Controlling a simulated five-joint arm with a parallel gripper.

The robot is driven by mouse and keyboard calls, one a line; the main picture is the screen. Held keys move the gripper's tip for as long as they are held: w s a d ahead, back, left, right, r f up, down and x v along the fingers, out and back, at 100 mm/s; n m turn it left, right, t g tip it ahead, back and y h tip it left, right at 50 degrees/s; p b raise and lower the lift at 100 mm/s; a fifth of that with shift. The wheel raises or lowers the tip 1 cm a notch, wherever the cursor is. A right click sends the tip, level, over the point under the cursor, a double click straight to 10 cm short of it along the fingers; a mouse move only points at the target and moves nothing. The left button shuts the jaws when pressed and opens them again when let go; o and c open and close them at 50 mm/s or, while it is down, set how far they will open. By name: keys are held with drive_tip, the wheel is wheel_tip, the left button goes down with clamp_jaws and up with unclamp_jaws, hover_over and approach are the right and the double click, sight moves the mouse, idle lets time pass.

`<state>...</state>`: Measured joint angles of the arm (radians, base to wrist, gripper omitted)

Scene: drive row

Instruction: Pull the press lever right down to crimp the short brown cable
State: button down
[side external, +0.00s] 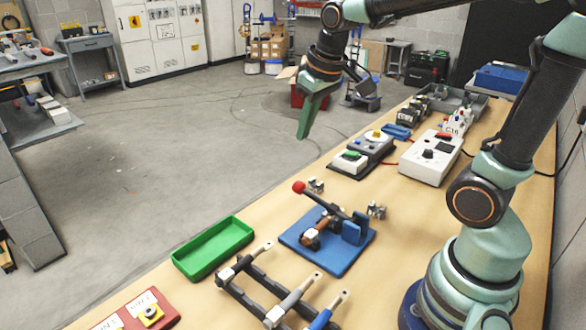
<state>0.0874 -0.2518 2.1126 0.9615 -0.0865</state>
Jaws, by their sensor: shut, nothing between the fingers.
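The press has a blue base plate (326,259) with blue upright blocks (354,228) at its right. Its dark lever (322,201) ends in a red knob (298,187) and slants up to the left from the blocks, with the knob above the plate. A short brown cable piece (309,239) appears to lie under the lever on the press, partly hidden by it. My gripper (302,135) is shut and empty, pointing down. It is in the air, above the knob in the picture and apart from the press.
An empty green tray (181,259) lies left of the press. A rack with several handled tools (288,302) stands in front. Small metal clamps (376,210) sit near the press.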

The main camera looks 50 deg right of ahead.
drive_tip(key=s+a+t, duration=0.1)
drive_tip(key=s+a, duration=0.2)
drive_tip(key=s, duration=0.4)
drive_tip(key=shift+t, duration=0.4)
drive_tip(key=c, duration=1.3)
unclamp_jaws()
drive_tip(key=shift+s+a+f, duration=0.1)
drive_tip(key=shift+s, duration=0.15)
drive_tip(key=o, duration=0.9)
drive_tip(key=shift+w+r, duration=0.2)
drive_tip(key=shift+w, duration=0.05)
drive_tip(key=shift+c, duration=0.2)
drive_tip(key=m+g, duration=0.3)
drive_tip(key=g, duration=0.4)
hover_over(299, 187)
drive_tip(key=w+a, duration=0.1)
drive_tip(key=w, duration=0.2)
wheel_tip(299, 187, down, 3)
drive_tip(key=f+g, duration=0.1)
drive_tip(key=f, duration=0.4)
drive_tip(key=s+d+f+g+y, duration=0.1)
drive_tip(key=f, duration=0.5)
drive_tip(key=s+d+f, duration=0.1)
drive_tip(key=f, duration=0.5)
drive_tip(key=shift+s+f+m+g, duration=0.1)
drive_tip(key=shift+f+m+g, duration=0.1)
drive_tip(key=shift+m+g, duration=0.2)
